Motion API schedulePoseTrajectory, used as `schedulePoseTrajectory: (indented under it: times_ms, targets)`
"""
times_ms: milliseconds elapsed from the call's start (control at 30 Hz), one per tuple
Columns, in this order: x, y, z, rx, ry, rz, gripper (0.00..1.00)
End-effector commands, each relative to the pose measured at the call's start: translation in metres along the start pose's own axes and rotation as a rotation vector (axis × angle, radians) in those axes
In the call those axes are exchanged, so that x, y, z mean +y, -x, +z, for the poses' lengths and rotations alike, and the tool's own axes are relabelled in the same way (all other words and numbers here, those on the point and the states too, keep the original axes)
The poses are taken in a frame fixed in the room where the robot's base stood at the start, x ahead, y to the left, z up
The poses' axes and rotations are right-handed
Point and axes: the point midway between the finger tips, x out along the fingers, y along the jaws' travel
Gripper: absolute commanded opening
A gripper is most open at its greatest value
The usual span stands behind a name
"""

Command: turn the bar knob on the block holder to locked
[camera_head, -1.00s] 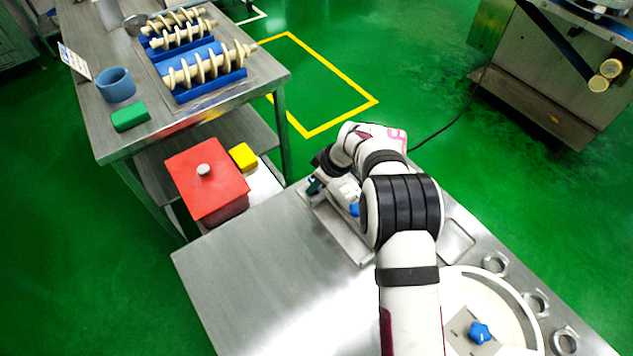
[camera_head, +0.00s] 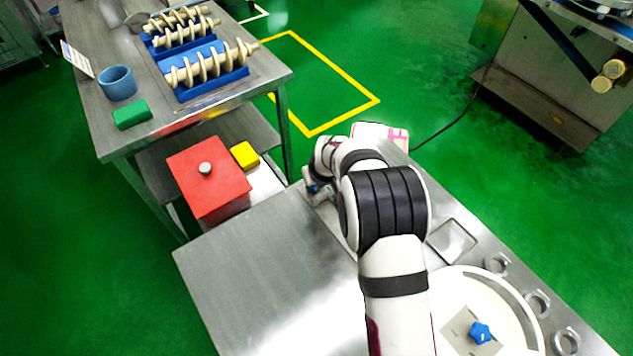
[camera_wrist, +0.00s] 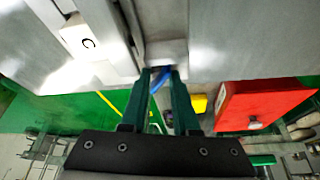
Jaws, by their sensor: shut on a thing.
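In the wrist view the fingers of my gripper (camera_wrist: 161,74) reach up to a blue bar knob (camera_wrist: 162,80) at the end of the metal block holder (camera_wrist: 118,35). My gripper is shut on this knob, which shows only in part between the fingers. Its exact angle cannot be read. A white block (camera_wrist: 80,38) marked "C" sits at the holder's left. In the head view my arm covers most of the holder and the fingertips.
A red box (camera_head: 208,190) and a yellow block (camera_head: 244,155) stand left of the steel table (camera_head: 255,275). A blue star knob (camera_head: 480,332) sits on a white round plate (camera_head: 450,300) at the lower right. The table's left part is clear.

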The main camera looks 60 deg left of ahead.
Motion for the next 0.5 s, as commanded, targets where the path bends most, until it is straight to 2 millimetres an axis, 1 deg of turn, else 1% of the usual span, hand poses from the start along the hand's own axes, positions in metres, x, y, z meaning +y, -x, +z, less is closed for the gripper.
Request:
schedulePoseTrajectory:
  times_ms: [467,500]
  targets:
    - [0.0001,0.0004,-0.0013,0.003,-0.011,0.006,0.00]
    - [0.0001,0.0004,-0.0012,0.003,-0.011,0.006,0.36]
